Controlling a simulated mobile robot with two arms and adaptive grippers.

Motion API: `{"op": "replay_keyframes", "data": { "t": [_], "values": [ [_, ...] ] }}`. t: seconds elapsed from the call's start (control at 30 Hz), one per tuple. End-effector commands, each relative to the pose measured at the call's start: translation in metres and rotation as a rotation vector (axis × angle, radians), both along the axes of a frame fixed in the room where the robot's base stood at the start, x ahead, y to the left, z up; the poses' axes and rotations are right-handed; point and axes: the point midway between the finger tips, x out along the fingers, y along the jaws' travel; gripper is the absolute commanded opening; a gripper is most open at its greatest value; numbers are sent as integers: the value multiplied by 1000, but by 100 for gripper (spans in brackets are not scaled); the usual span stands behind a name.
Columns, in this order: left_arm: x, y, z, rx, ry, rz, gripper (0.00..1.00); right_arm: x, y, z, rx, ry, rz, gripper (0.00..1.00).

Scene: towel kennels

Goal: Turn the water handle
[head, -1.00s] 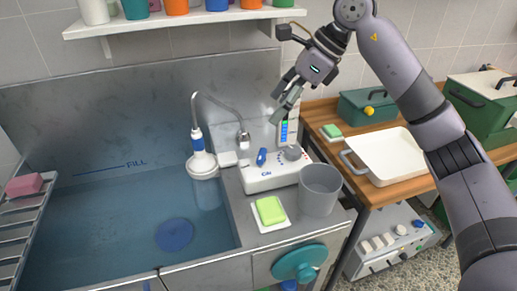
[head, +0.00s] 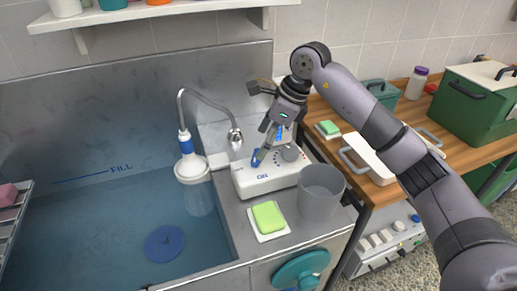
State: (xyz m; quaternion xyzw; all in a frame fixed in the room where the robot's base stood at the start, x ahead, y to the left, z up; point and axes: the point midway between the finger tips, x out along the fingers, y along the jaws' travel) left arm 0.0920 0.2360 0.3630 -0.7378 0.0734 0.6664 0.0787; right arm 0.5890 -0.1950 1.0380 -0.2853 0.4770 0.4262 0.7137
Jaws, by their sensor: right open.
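A white control box (head: 266,178) sits on the steel counter right of the sink, with a small blue handle (head: 255,158) and a grey knob (head: 291,153) on top. My left gripper is not in view.
The sink (head: 110,235) holds water and a blue disc (head: 165,243). A green sponge (head: 268,216) and a grey bucket (head: 320,192) stand close in front of the box. A teal wheel (head: 300,270) is on the cabinet front. A white tray (head: 372,160) lies on the wooden table.

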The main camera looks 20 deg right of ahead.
Motion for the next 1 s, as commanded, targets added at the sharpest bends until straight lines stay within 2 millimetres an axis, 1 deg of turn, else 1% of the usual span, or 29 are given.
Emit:
{"op": "replay_keyframes", "data": {
  "t": [0.03, 0.1, 0.3, 0.5, 0.67, 1.0],
  "values": [
    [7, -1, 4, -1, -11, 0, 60, 1, 4, -9, 1, 4, 1, 73],
    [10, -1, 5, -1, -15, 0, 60, 3, 8, -19, 1, 4, 1, 73],
    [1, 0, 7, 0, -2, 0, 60, 7, 15, -38, 1, 2, 1, 73],
    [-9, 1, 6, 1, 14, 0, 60, 9, 16, -42, 0, -1, 0, 73],
    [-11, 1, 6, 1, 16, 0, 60, 8, 16, -42, 1, 0, 0, 73],
    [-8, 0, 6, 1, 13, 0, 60, 8, 16, -42, 1, 0, 0, 50]
  ]
}}
